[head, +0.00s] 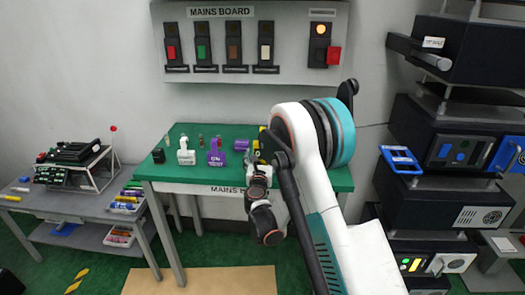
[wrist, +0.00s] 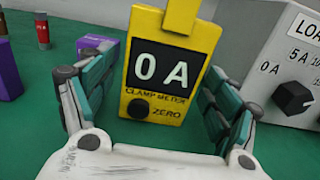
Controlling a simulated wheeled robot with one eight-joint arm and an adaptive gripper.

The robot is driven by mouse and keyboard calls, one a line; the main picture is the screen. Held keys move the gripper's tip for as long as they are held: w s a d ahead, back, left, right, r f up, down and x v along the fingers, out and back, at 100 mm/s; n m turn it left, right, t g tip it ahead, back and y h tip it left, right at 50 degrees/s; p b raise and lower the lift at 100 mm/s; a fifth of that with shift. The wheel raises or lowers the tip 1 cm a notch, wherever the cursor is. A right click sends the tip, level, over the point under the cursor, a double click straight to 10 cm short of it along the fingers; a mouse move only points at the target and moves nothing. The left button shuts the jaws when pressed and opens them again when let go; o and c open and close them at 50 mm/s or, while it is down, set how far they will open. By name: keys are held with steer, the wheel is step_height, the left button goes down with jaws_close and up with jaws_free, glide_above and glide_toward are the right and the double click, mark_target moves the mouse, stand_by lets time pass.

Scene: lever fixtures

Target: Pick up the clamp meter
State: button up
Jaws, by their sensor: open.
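The clamp meter (wrist: 166,60) is yellow with a black "0 A" display, a dark knob and the words "CLAMP METER" and "ZERO". In the wrist view it stands upright on the green table between my gripper's fingers. My gripper (wrist: 160,105) is open, with one teal finger on each side of the meter. I cannot tell whether either finger touches it. The meter's top is cut off by the frame. In the head view my arm hides most of the meter, with a bit of yellow (head: 256,148) showing beside it.
A grey load box (wrist: 285,60) with a black knob stands close at the right. A purple object (wrist: 95,45) is at the left, with small cylinders behind. On the green table (head: 180,140) stand several other items. The mains board (head: 245,75) hangs on the wall behind.

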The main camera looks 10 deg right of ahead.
steer(key=shift+s+a+r, duration=0.1)
steer(key=shift+s, duration=0.05)
steer(key=c, duration=1.3)
